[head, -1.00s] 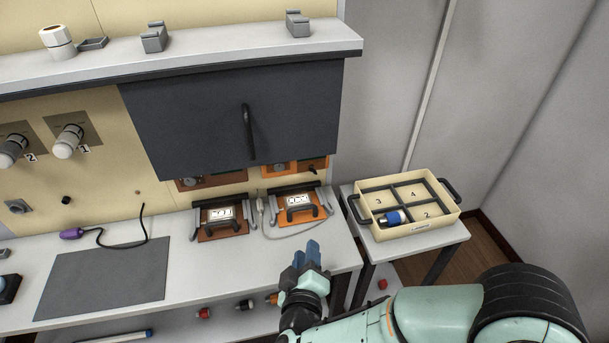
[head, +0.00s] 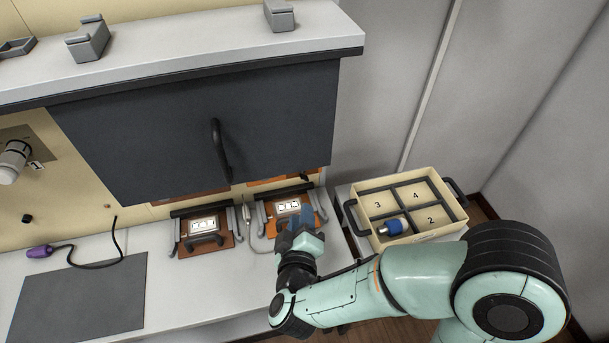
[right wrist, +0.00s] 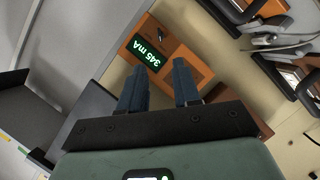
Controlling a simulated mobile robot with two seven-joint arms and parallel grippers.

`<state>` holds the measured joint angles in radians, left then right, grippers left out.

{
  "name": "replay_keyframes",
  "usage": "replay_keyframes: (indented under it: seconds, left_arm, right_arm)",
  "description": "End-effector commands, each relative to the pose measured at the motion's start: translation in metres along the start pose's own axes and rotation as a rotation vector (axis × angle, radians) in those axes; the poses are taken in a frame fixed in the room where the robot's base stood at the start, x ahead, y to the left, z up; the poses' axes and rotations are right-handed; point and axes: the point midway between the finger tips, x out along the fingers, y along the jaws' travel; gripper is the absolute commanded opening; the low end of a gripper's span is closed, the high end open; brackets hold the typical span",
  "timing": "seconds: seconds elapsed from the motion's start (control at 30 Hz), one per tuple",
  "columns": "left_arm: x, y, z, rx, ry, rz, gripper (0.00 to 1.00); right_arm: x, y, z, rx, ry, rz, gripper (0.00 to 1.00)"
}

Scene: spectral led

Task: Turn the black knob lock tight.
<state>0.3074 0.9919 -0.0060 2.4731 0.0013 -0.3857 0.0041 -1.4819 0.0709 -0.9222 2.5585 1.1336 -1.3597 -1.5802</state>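A small dark knob-like part (right wrist: 183,37) sits on an orange box (right wrist: 168,55) in the right wrist view. The box's green display reads 345 mA (right wrist: 148,53). I cannot tell for sure that this part is the black knob lock. Another small black knob (head: 27,218) is on the beige wall at left in the head view. My right gripper (head: 303,220) is in front of the right orange-brown handled unit (head: 279,230). Its blue fingers are apart with nothing between them in the right wrist view (right wrist: 158,85). My left gripper is out of view.
A dark cabinet door (head: 200,130) with a black handle hangs above the units. A second handled unit (head: 203,239) is to the left. A cream divided tray (head: 448,227) with a blue-and-white part (head: 391,227) stands at right. A grey mat (head: 80,300) lies on the counter.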

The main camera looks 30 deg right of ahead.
Motion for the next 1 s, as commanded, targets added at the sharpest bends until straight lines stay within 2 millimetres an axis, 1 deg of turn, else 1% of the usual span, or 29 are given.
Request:
replay_keyframes:
  seconds: [0.1, 0.37, 0.57, 0.6, 0.77, 0.83, 1.0]
  left_arm:
    - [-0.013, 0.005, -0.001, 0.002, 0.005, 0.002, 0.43]
    - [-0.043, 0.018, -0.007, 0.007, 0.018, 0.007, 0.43]
    - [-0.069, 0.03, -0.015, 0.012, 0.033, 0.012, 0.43]
    - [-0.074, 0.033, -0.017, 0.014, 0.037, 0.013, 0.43]
    - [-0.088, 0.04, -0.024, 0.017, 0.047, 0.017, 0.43]
    - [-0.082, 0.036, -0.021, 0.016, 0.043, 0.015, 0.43]
    - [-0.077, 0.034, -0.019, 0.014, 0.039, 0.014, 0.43]
  right_arm:
    - [0.008, 0.004, -0.002, -0.005, -0.001, 0.009, 0.32]
    - [0.032, 0.006, -0.003, -0.009, -0.002, 0.011, 0.32]
    - [0.049, 0.006, -0.003, -0.008, -0.005, 0.006, 0.32]
    - [0.053, 0.005, -0.002, -0.008, -0.008, 0.003, 0.32]
    - [0.08, 0.004, -0.001, -0.006, -0.008, 0.004, 0.32]
    - [0.093, 0.001, 0.002, 0.001, -0.007, 0.002, 0.32]
    - [0.118, 0.0, 0.003, -0.001, -0.007, 0.001, 0.32]
